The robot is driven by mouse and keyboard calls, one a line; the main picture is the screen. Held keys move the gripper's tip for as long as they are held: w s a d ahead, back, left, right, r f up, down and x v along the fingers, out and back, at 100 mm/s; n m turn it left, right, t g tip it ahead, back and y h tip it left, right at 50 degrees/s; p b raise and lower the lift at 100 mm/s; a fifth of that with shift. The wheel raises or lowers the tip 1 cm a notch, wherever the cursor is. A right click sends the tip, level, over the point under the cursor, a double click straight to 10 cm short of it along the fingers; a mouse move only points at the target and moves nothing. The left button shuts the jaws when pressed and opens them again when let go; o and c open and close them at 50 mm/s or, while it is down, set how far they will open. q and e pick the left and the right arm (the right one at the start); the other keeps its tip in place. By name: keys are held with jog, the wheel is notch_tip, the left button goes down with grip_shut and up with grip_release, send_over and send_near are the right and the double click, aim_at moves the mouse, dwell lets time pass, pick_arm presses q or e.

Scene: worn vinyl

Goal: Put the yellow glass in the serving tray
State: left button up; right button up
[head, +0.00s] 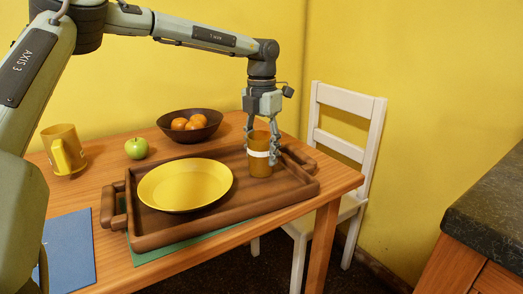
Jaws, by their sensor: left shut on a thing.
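The yellow glass (260,167) is an amber-yellow tumbler with a pale band around it. It is upright at the right end of the brown wooden serving tray (222,223), inside its rim in the picture. I cannot tell whether its base touches the tray floor. My left gripper (262,146) reaches down from above, shut on the glass with its fingers at the sides. A yellow plate (185,185) lies in the tray to the left of the glass. My right gripper is not in view.
On the wooden table (112,187) are a dark bowl (205,130) of oranges, a green apple (136,148), a yellow mug (63,150) and a blue mat (69,247). A green mat (190,244) shows under the tray. A white chair (345,104) stands at the right; a dark counter (490,205) is farther right.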

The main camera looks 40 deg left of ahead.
pick_arm(q)
jog(key=o, duration=1.4)
notch_tip(320, 180, up, 12)
